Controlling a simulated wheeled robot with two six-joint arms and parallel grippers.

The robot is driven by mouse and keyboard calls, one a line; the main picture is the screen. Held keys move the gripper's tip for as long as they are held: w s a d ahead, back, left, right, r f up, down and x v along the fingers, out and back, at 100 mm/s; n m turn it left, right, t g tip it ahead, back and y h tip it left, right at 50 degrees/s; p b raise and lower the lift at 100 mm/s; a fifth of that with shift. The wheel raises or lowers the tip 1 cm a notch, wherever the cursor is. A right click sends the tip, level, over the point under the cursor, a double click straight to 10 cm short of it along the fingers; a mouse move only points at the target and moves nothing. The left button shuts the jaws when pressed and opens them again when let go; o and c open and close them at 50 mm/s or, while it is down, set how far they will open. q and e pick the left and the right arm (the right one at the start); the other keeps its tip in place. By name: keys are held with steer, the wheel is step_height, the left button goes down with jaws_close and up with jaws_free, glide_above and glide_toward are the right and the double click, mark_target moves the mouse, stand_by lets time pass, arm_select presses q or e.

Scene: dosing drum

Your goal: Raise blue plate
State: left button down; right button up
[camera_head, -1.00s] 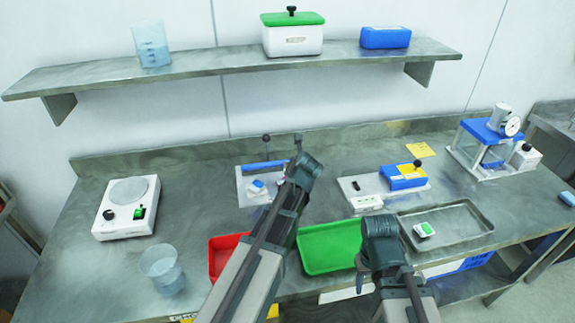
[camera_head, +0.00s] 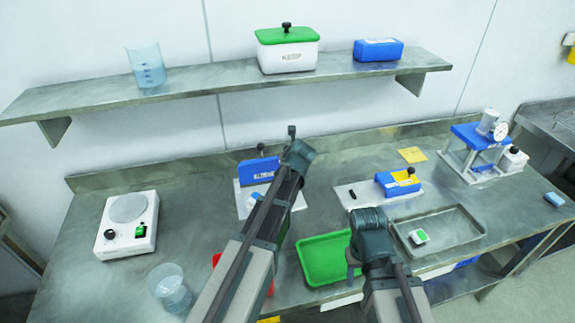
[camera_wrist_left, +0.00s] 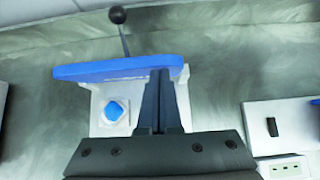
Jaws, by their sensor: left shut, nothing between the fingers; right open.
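The blue plate (camera_head: 257,171) stands steeply tilted at the back of a white base (camera_head: 243,205) in the head view, with a black-knobbed stalk behind it. My right gripper (camera_head: 354,268) is open and empty beside the green tray.
A second device with a blue block (camera_head: 398,182) stands to the right. A green tray (camera_head: 324,262), a partly hidden red tray (camera_head: 216,260) and a metal tray (camera_head: 462,232) lie in front. A scale (camera_head: 128,225) and a beaker (camera_head: 168,288) are at left. Bench between scale and base is clear.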

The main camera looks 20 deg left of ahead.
arm_select(q)
steer(key=shift+w+a+r+p, duration=0.15)
steer(key=shift+w+a+r, duration=0.15)
steer(key=shift+w, duration=0.25)
steer(key=shift+w+a+r+p, duration=0.15)
steer(key=shift+w+a+r, duration=0.15)
steer(key=shift+w, duration=0.2)
steer(key=shift+w+a+r+p, duration=0.15)
steer(key=shift+w+a+r, duration=0.15)
steer(key=shift+w, duration=0.25)
steer(key=shift+w+a, duration=0.15)
steer(key=shift+w, duration=0.05)
steer(key=shift+r, duration=0.25)
steer(key=s+f+p+v, duration=0.1)
steer(key=p+v, duration=0.9)
steer(key=v, duration=0.4)
steer(key=shift+d, duration=0.35)
steer(key=shift+s+f, duration=0.1)
steer(key=shift+s, duration=0.05)
